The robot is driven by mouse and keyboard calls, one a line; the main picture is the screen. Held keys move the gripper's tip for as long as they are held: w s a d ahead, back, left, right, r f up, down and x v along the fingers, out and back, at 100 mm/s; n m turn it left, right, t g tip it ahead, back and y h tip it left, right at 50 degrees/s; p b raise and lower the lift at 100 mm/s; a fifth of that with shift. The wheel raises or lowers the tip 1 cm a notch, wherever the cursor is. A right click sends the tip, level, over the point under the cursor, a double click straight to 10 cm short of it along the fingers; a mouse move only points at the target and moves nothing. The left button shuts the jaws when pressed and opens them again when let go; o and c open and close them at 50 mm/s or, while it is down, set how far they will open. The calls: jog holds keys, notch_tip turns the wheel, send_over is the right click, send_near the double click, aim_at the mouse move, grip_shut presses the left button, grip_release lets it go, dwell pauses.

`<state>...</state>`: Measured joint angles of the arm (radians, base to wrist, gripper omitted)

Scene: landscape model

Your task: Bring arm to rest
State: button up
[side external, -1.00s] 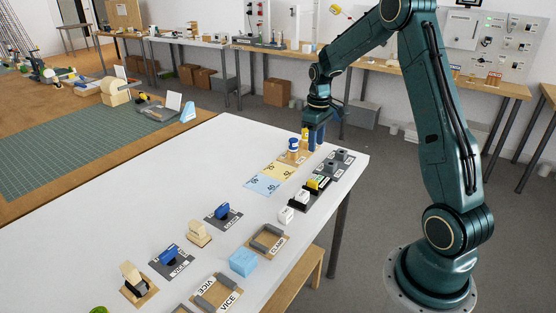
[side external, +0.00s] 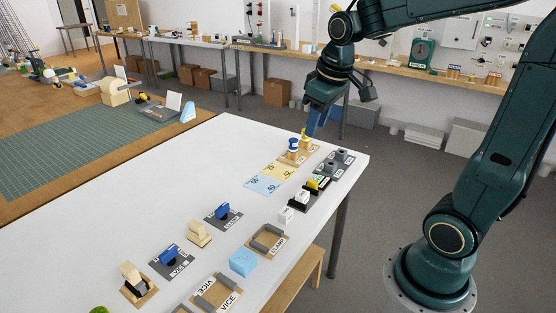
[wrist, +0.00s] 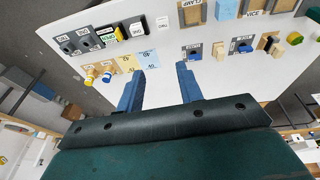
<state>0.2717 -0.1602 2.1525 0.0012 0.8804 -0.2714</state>
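My gripper (side external: 312,128) is above the far right corner of the white table (side external: 150,185), tilted, with its blue fingers pointing down. In the wrist view my gripper (wrist: 159,72) has its two blue fingers well apart with nothing held between them. Below and beside it in the side view, a blue-and-white capped piece (side external: 293,147) and a yellow piece (side external: 304,137) stand on a wooden base. They also show left of the fingers in the wrist view.
Near there lie yellow (side external: 279,170) and light-blue (side external: 262,185) cards, and a dark tray (side external: 310,193) with coloured blocks. Labelled vices, wooden pieces and a light-blue block (side external: 243,262) line the table's near side. The table's left part is clear.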

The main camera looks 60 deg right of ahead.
jog(key=s+a+t, duration=0.1)
jog(key=s+a, duration=0.3)
jog(key=s, duration=0.2)
jog(key=s+a+r+t, duration=0.1)
jog(key=s+a, duration=0.3)
jog(key=s, duration=0.3)
jog(key=shift+a+t+y, duration=0.3)
jog(key=shift+t+y, duration=0.1)
